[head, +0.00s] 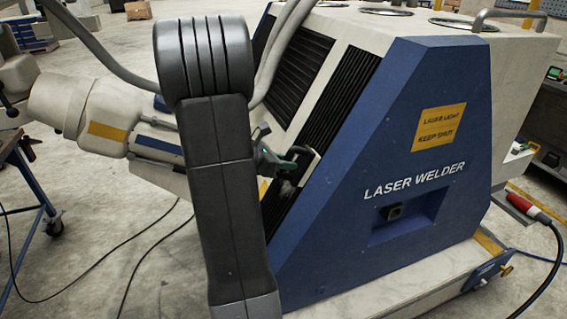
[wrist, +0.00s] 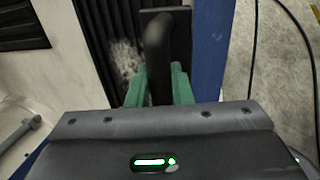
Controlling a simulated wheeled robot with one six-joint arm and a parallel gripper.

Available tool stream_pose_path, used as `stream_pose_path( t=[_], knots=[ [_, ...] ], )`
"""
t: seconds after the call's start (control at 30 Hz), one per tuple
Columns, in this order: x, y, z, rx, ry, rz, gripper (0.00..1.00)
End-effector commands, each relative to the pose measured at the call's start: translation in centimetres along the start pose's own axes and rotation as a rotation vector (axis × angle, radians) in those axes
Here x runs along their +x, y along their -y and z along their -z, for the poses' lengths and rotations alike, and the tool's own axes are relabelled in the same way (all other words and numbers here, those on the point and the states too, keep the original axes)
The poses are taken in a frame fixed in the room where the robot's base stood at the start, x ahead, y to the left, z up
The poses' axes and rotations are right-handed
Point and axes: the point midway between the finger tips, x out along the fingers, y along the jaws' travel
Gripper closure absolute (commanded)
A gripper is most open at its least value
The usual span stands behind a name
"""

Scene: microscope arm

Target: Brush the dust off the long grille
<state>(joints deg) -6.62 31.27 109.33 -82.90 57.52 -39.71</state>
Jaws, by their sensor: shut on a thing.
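The long grille (head: 338,100) is a dark slatted strip on the sloping face of the laser welder, beside the blue side panel. In the wrist view the long grille (wrist: 92,22) carries a pale, speckled patch of dust (wrist: 124,62), left of the brush. My gripper (head: 288,160) is over the lower part of the grille. In the wrist view its green fingers (wrist: 160,85) are shut on the dark handle of a brush (wrist: 158,45). The brush's wide dark head lies over the grille's right side, near the blue edge. I cannot tell whether its bristles touch the slats.
A shorter grille (head: 300,70) lies left of the long one. The laser welder's blue side panel (head: 430,130) is at right. Grey hoses (head: 284,45) run over the machine's left side. A cream cylindrical unit (head: 90,110) stands at left. Cables lie on the floor.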

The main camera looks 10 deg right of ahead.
Motion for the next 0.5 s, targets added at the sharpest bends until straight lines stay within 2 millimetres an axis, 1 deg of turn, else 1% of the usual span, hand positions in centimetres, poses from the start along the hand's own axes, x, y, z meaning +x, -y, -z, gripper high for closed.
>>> stream_pose_path(
  t=[0.33,0.5],
  knots=[
    [0.46,0.03,-0.05,0.0,0.001,0.0,0.99],
    [0.54,-0.8,-0.09,0.0,0.001,-0.001,0.99]
  ],
)
